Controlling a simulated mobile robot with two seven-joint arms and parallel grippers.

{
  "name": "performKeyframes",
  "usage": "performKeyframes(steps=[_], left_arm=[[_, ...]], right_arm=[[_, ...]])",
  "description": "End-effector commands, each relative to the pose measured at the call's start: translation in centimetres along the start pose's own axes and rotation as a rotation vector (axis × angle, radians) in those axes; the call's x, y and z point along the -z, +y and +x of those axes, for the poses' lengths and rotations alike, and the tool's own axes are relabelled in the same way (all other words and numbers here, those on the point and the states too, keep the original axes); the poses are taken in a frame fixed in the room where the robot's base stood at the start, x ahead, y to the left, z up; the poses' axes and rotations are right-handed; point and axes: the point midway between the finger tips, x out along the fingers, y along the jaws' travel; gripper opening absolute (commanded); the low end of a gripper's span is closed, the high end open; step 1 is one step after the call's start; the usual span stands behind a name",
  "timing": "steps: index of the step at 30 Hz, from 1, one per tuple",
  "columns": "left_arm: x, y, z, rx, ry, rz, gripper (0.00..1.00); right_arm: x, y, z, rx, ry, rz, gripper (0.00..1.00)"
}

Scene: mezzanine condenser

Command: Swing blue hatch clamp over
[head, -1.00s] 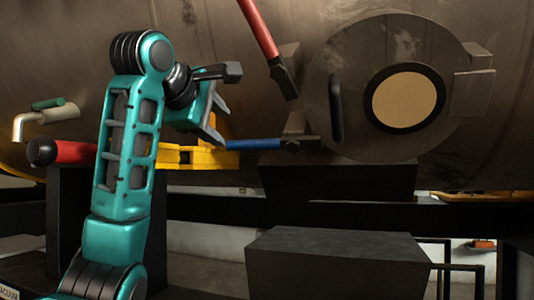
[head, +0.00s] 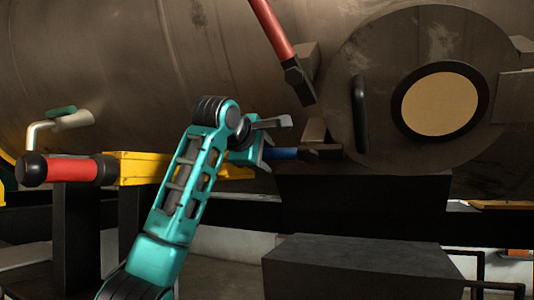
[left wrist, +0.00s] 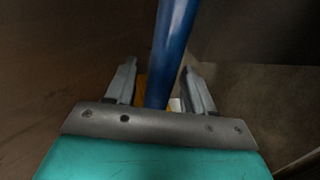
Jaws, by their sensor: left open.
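The blue hatch clamp (head: 284,153) sticks out to the left from a dark bracket low beside the round hatch (head: 345,60). Its bar lies about level. My left gripper (head: 266,158) is at the bar's left part and hides its end in the head view. In the left wrist view, the blue bar (left wrist: 172,50) runs between the two open fingers of my left gripper (left wrist: 161,88), with a gap on each side. My right gripper is in neither view.
A red clamp arm (head: 272,30) hangs above the blue one. A yellow beam (head: 140,165) and a red cylinder (head: 70,170) are at left. A dark grey block (head: 360,265) stands below the hatch.

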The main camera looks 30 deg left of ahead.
Motion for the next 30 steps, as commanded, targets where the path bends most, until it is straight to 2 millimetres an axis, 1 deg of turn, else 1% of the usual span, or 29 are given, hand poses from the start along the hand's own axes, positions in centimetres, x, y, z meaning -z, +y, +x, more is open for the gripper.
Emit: performKeyframes(steps=[1, 3, 6, 15, 30], left_arm=[[0.0, 0.1, 0.6, 0.002, 0.000, -0.001, 0.53], [0.0, 0.1, 1.2, 0.002, 0.000, 0.000, 0.53], [0.0, 0.0, 1.8, 0.001, 0.000, 0.000, 0.53], [0.0, 0.0, 1.9, 0.000, 0.000, 0.001, 0.52], [0.0, 0.0, 1.9, 0.001, 0.000, 0.001, 0.04]], right_arm=[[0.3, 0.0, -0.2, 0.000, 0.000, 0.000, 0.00], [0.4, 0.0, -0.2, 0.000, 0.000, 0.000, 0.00], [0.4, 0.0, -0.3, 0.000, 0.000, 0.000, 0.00], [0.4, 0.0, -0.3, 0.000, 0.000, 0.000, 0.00], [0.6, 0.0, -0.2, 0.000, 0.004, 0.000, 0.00]])
